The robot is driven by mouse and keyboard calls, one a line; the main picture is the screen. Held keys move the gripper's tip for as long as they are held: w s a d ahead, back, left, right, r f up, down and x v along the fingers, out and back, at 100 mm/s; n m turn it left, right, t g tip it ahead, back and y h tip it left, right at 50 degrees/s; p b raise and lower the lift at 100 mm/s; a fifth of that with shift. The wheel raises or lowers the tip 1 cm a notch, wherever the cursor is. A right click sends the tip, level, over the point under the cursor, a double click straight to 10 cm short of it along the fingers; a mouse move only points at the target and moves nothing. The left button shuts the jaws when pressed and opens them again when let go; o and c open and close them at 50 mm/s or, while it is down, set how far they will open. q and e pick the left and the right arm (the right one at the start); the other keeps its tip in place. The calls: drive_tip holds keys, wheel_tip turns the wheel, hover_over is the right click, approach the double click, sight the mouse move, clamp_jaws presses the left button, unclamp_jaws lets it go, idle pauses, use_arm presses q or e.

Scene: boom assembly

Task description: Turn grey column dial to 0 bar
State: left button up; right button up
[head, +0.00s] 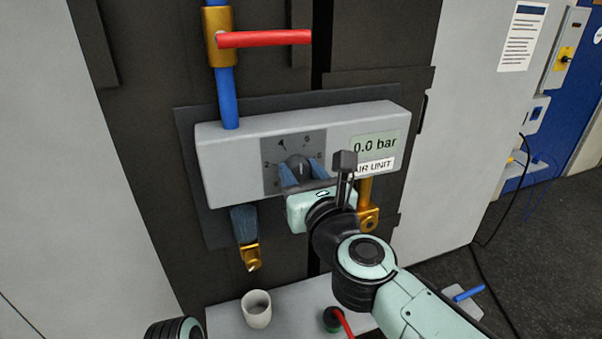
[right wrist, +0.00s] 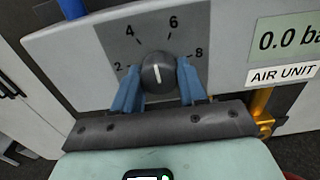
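The grey column dial is a round dark knob with a white pointer mark, on a dark scale plate of the grey air unit (head: 230,165). The fingers are apart; firm contact with the knob does not show. The display (head: 375,144) reads 0.0 bar. My left gripper is not in view.
A red lever (head: 265,39) sticks out from a brass valve (head: 218,48) on the blue pipe above the unit. Brass fittings hang below. A white cup (head: 257,309) and a red-handled part (head: 342,322) stand on the ledge below. A cable runs on the right.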

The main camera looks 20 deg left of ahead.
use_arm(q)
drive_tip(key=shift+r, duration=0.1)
use_arm(e)
drive_tip(key=n+p, duration=0.1)
drive_tip(key=n, duration=0.3)
drive_tip(key=n+p, duration=0.1)
drive_tip(key=n, duration=0.2)
drive_tip(key=shift+d+r+n, duration=0.1)
drive_tip(key=shift+n, duration=0.2)
drive_tip(key=n+p, duration=0.2)
drive_tip(key=n, duration=0.4)
drive_tip(key=n+p, duration=0.2)
drive_tip(key=n, duration=0.4)
drive_tip(key=shift+r+n+p, duration=0.1)
drive_tip(key=shift+n+p, duration=0.2)
drive_tip(key=shift+n, duration=0.1)
drive_tip(key=n+p, duration=0.1)
drive_tip(key=n, duration=0.2)
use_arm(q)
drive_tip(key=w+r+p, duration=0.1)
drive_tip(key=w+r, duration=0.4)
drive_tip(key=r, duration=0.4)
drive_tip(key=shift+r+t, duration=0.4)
use_arm(e)
drive_tip(key=shift+n, duration=1.8)
